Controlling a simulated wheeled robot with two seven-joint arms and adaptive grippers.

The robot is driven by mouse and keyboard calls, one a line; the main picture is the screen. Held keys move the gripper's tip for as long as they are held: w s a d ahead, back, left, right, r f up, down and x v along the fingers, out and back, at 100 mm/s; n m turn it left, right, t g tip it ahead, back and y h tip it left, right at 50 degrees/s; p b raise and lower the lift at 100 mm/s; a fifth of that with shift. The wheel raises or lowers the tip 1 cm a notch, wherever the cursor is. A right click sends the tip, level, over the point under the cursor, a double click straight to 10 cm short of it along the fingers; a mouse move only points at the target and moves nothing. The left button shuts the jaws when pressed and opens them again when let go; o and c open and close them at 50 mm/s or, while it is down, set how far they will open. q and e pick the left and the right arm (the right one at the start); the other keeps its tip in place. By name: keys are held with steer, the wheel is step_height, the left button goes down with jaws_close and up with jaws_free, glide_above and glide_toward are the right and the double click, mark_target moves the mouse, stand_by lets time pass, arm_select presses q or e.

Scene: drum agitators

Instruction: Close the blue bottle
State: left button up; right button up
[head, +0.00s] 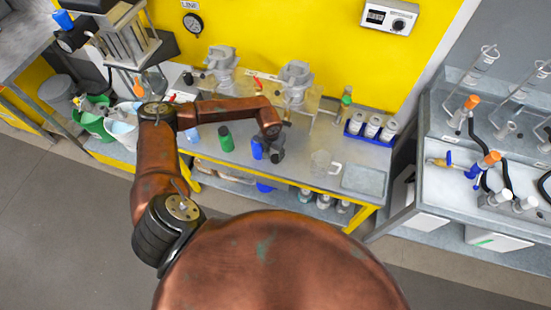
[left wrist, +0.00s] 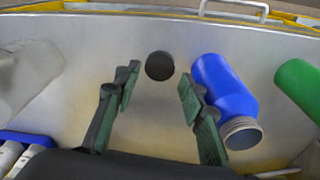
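The blue bottle (head: 257,149) stands on the metal worktop, between the green bottle and my left gripper. In the left wrist view the blue bottle (left wrist: 226,88) has a bare threaded neck and no cap on it. A round black cap (left wrist: 159,66) lies on the worktop just beyond my left fingertips, in line with the gap between them. My left gripper (left wrist: 158,88) is open and empty, pointing down at the worktop; its right finger is close beside the blue bottle. The left gripper (head: 277,154) hides the cap in the head view. My right gripper is not in view.
The green bottle (head: 226,138) stands left of the blue one. A clear beaker (head: 321,163) is to the right of the gripper. A blue rack with white-labelled bottles (head: 372,127) stands further right. Grey agitators (head: 295,82) line the back.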

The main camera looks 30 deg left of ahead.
mark_target(276, 158)
arm_select(q)
steer(key=f, duration=0.2)
steer(key=w+f+p, duration=0.1)
steer(key=f, duration=0.1)
steer(key=shift+a, duration=0.1)
steer(key=shift+w+f, duration=0.1)
steer(key=shift+f, duration=0.5)
steer(key=c, duration=0.4)
steer(key=shift+o, duration=0.2)
steer(key=shift+r, duration=0.1)
